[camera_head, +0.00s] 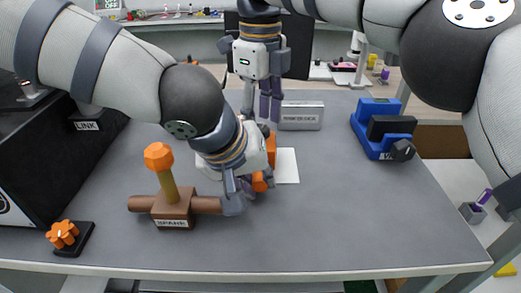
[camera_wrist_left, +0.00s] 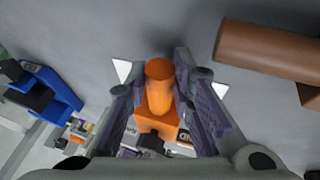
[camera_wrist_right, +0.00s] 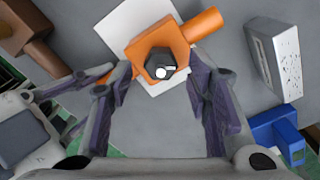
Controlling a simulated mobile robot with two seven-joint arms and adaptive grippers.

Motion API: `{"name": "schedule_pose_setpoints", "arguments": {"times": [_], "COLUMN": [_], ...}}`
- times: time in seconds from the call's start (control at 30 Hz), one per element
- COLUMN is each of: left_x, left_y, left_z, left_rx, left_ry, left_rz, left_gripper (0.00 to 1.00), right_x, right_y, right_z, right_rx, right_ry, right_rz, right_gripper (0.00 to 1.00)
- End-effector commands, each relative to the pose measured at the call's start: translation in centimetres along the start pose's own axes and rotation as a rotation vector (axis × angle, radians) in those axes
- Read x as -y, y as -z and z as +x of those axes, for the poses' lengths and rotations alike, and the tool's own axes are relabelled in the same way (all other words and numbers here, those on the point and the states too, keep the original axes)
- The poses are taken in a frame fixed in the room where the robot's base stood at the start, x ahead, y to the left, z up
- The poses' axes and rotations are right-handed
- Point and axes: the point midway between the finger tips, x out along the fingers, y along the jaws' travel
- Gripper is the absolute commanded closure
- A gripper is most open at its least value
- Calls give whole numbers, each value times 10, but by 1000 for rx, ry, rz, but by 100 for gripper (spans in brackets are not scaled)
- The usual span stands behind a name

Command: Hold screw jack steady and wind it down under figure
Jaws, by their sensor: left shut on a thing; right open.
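The orange screw jack (camera_wrist_right: 135,48) stands on a white sheet (camera_head: 288,165), with a dark hex screw head (camera_wrist_right: 160,64) on top. My left gripper (camera_wrist_left: 160,88) is shut on the jack's orange cylindrical arm (camera_wrist_left: 159,72); its own wrist hides much of the jack in the head view, where a strip of orange (camera_head: 271,150) shows. My right gripper (camera_head: 265,105) is open and empty, pointing down behind the jack. In the right wrist view the hex head lies ahead, between the line of the open fingers (camera_wrist_right: 162,95). No figure or reading on the jack is legible.
A brown block (camera_head: 173,208) with crossbar and orange-topped post stands left of the jack. An orange star knob (camera_head: 62,234) and black box (camera_head: 40,150) lie further left. A grey labelled block (camera_head: 301,115) and blue vise-like fixture (camera_head: 383,128) stand behind. The front right is clear.

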Motion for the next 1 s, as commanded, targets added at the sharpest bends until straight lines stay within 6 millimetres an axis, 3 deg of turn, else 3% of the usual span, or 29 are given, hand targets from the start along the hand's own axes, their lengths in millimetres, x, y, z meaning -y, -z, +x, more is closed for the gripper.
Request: {"name": "schedule_pose_setpoints", "arguments": {"times": [0.2,0.57,0.77,1.0], "left_x": [0,-1,-1,-1], "left_y": [0,0,1,0], "left_z": [0,0,0,0], "left_rx": [-1,-1,-1,0], "left_ry": [-1,-2,-3,-4], "left_rz": [1,1,1,0], "left_gripper": [100,100,100,100], "right_x": [1,1,1,1], "right_y": [0,0,1,1], "right_z": [28,38,40,43], "right_rx": [-1,-1,-4,-7], "right_ry": [1,2,2,-1], "right_rz": [0,0,0,-28], "right_gripper": [55,55,98,100]}}
